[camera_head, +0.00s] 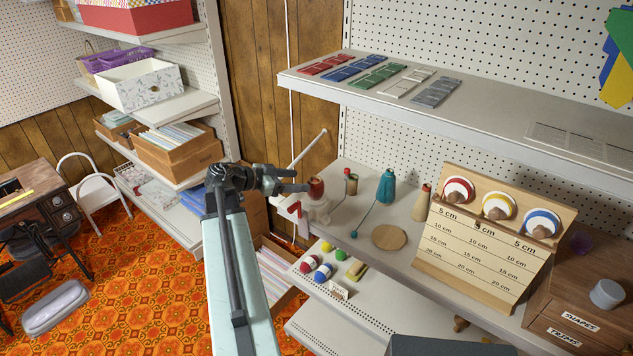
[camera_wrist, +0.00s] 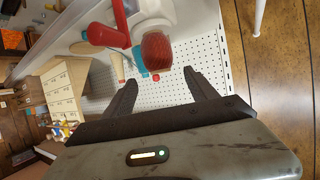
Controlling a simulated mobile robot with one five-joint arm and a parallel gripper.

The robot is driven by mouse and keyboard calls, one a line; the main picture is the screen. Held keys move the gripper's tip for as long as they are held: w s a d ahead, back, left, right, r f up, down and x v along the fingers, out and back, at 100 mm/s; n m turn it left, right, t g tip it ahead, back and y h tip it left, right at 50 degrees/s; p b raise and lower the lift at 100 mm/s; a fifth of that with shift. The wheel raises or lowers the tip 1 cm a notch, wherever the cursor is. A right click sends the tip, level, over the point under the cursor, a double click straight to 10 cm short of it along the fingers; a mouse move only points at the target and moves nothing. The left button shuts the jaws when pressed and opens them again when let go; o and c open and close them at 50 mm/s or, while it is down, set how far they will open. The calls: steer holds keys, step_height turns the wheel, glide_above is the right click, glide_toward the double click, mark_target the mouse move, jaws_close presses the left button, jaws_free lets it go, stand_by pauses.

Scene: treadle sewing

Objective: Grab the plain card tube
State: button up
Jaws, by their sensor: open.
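My gripper (camera_head: 298,181) is open and empty, just left of a white winder (camera_head: 318,212) holding a red wound piece (camera_head: 316,188). In the wrist view its two dark fingers (camera_wrist: 160,82) are spread, with the red piece (camera_wrist: 156,50) beyond the gap. I cannot say for certain which thing is the plain card tube. A tan tapered tube with a reddish tip (camera_head: 422,204) stands upright right of a teal cone (camera_head: 387,188). A smaller red-topped tan piece (camera_head: 350,182) stands beside the winder. Both are apart from my gripper.
A round wooden disc (camera_head: 389,237) lies at the front of the shelf (camera_head: 360,215). A wooden length board (camera_head: 490,250) with three coloured spools leans at right, beside a wooden drawer box (camera_head: 580,300). An upper shelf (camera_head: 470,120) overhangs.

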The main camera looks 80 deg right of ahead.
mark_target(316, 180)
steer(key=b+x, duration=0.1)
steer(key=x, duration=0.2)
steer(key=shift+a, duration=0.1)
steer(key=b+x, duration=0.2)
steer(key=x, duration=0.3)
steer(key=shift+s, duration=0.15)
steer(key=c, duration=1.4)
